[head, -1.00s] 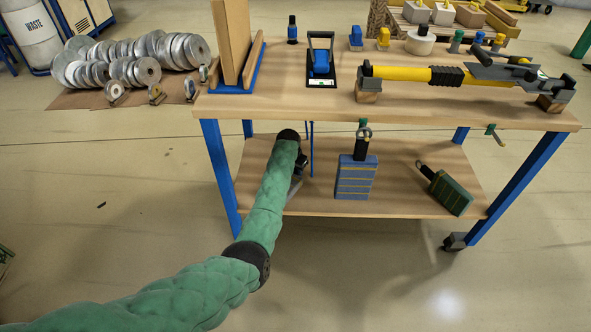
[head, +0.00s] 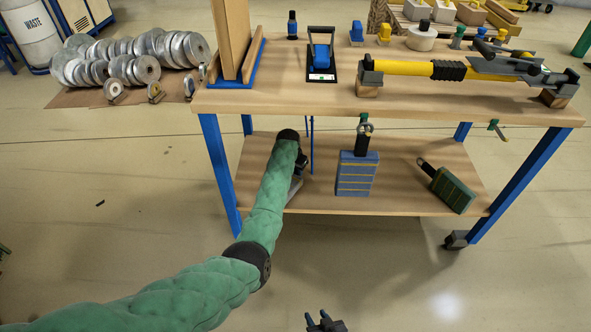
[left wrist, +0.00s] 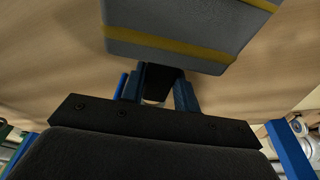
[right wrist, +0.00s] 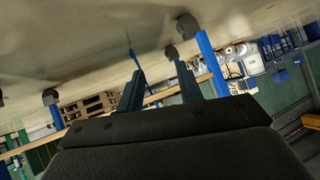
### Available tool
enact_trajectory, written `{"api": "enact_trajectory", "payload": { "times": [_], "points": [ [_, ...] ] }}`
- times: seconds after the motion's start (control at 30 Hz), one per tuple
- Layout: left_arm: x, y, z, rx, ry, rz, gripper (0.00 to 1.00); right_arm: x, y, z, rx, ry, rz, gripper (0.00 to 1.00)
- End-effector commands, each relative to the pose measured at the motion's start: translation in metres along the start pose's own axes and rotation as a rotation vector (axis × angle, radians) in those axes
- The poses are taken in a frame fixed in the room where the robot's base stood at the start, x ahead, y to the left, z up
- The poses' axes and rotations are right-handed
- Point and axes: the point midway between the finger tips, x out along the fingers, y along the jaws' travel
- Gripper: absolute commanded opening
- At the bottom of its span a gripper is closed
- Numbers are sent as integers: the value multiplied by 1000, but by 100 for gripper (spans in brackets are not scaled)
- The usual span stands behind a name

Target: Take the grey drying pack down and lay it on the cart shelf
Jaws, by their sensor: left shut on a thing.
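The grey drying pack (left wrist: 190,30) with yellow bands shows large in the left wrist view, over the wooden shelf. My left gripper (left wrist: 161,80) is shut on its dark handle. In the head view my left gripper (head: 301,161) reaches in under the table top, partly hidden by my sleeved arm. Only a small grey part of the pack (head: 295,191) shows beside that arm. I cannot tell whether the pack touches the cart shelf (head: 405,190). My right gripper (head: 317,317) is at the bottom of the head view, away from the cart. In the right wrist view it (right wrist: 160,80) is open and empty.
A blue-grey banded pack (head: 357,175) hangs from a hook to the right of my left gripper. A green pack (head: 453,190) lies tilted farther right on the shelf. Blue cart legs (head: 221,175) flank the shelf.

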Motion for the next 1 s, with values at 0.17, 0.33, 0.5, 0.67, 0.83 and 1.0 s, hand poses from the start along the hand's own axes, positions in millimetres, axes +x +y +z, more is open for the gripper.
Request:
{"api": "enact_trajectory", "payload": {
  "times": [0.17,0.33,0.5,0.67,0.83,1.0],
  "points": [
    [3,0,0,0,1,0,0,2,0,-14,-6,46,-1,36],
    [5,0,1,0,1,0,0,2,-1,-28,-11,88,-2,36],
    [7,0,2,0,1,0,0,2,-2,-42,-17,131,-3,36],
    [9,0,2,0,1,0,0,2,-3,-54,-22,170,-5,36],
    [11,0,3,0,1,0,0,1,-3,-66,-26,208,-6,36],
    [12,0,3,0,1,0,0,0,-4,-75,-29,235,-7,36]
  ]
}}
